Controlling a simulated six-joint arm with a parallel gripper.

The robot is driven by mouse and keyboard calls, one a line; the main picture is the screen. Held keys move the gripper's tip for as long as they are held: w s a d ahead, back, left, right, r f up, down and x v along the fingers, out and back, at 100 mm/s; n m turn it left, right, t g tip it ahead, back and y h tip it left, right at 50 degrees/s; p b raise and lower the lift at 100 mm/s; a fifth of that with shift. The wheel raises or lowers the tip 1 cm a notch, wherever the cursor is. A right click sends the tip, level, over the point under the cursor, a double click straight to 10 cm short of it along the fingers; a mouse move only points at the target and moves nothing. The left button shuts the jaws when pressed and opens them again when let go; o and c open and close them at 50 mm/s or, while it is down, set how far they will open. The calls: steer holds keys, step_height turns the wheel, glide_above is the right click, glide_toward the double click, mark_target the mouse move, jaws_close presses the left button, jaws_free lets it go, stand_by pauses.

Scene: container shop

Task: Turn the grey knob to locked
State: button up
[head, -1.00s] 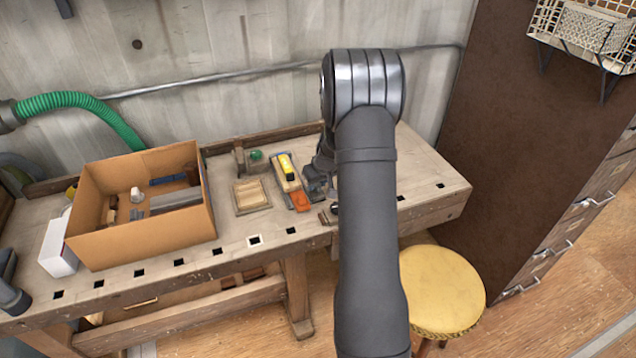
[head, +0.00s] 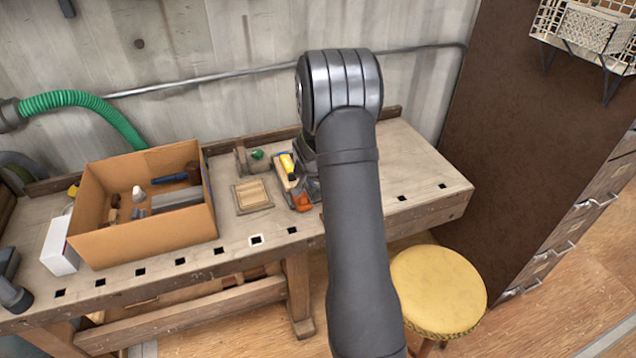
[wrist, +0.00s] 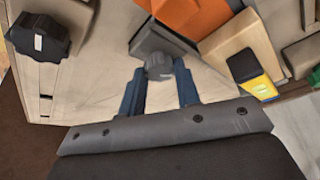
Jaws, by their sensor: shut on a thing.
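The grey knob (wrist: 159,64) is small and ribbed and sits at the edge of a dark grey block (wrist: 165,40) in the wrist view. My gripper (wrist: 159,77) is shut on it, with one blue finger on each side. The block lies beside an orange part (wrist: 182,12). I cannot read which setting the knob points to. In the head view my arm hides the knob, and the gripper is mostly hidden too.
A black knob (wrist: 38,33) with a white mark is at the wrist view's upper left. A yellow item (wrist: 262,86) is at its right. In the head view, a cardboard box (head: 145,241) and a small wooden tray (head: 240,207) stand left; the bench's right end is clear.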

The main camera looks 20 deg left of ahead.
steer(key=m, duration=0.1)
steer(key=m+h, duration=0.1)
steer(key=m, duration=0.2)
steer(key=shift+a+h, duration=0.25)
steer(key=shift+h, duration=0.15)
steer(key=shift+m+g+h, duration=0.3)
steer(key=shift+m+h, duration=0.3)
steer(key=shift+m, duration=1.2)
steer(key=o, duration=1)
steer(key=v, duration=1.7)
steer(key=shift+a+r, duration=0.2)
